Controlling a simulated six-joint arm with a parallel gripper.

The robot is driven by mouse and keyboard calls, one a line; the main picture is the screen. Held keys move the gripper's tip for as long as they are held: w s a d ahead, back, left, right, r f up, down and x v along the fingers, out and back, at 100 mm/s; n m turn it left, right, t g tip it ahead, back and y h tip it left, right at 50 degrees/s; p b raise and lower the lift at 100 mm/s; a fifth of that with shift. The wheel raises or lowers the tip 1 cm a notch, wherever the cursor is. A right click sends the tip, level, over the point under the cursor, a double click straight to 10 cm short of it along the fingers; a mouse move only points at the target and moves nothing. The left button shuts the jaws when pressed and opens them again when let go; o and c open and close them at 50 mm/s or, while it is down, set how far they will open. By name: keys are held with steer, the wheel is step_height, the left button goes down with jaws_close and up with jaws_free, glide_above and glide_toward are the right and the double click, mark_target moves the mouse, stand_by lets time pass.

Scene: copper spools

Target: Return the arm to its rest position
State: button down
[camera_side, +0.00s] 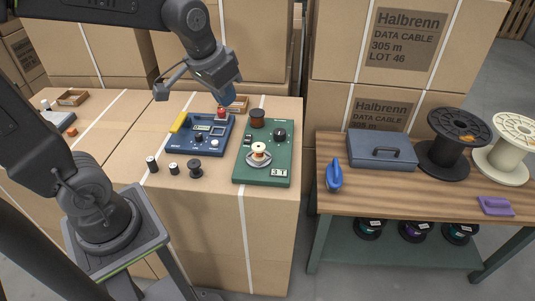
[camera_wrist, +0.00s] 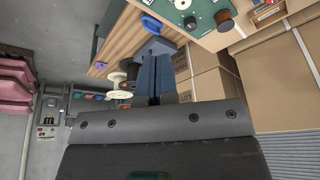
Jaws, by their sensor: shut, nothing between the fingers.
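My gripper (camera_side: 229,99) is above the far part of the cardboard-box worktop in the side view, by the far right corner of the blue meter box (camera_side: 183,143). Its fingers look closed together and hold nothing. In the wrist view the two dark blue fingers (camera_wrist: 155,80) lie side by side. A red-topped part (camera_side: 221,113) shows just below the fingertips; I cannot tell whether they touch it. The green device (camera_side: 248,170) stands to the right, with a pale spool (camera_side: 258,154) on its round plate.
Several small dark spools (camera_side: 195,169) stand in front of the blue box. A brown cylinder (camera_side: 257,118) is on the green device's far end. Stacked cartons (camera_side: 385,50) stand behind.

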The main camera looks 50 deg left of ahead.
steer(key=s+d+r+m+t, duration=0.1)
steer(key=s+d, duration=0.3)
steer(key=s, duration=0.6)
steer(key=shift+t+h, duration=0.3)
steer(key=shift+t, duration=0.1)
stand_by(0.5)
steer(key=n+g, duration=0.3)
steer(key=g, duration=0.3)
glide_above(247, 140)
step_height(247, 140, down, 20)
steer(key=shift+d+f, duration=0.15)
steer(key=shift+f, duration=3.05)
